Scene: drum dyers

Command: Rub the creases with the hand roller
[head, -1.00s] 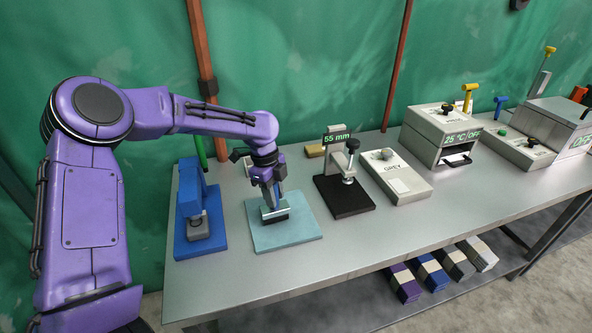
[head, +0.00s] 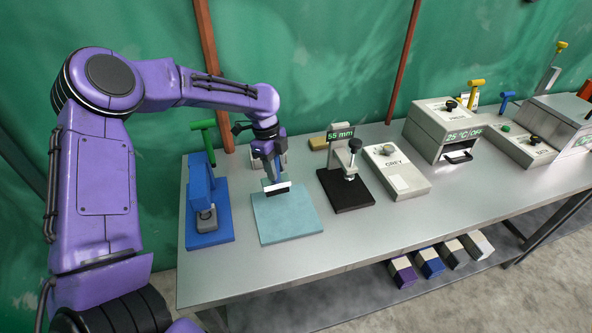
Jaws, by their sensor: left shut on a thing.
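My left gripper (head: 272,178) points down over the far edge of the teal mat (head: 290,219). It is shut on a small tool with a pale bar and a dark part (head: 278,188), which looks like the hand roller. The tool is low at the mat's far edge; I cannot tell whether it touches the mat. The gripper hides part of the tool. No creases or cloth can be made out on the mat. My right gripper is not in view.
A blue press with a green handle (head: 197,190) stands left of the mat. A black-based clamp stand (head: 347,190) reading 55 mm and a grey box marked GREY (head: 398,178) stand to the right. The bench front (head: 320,250) is clear.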

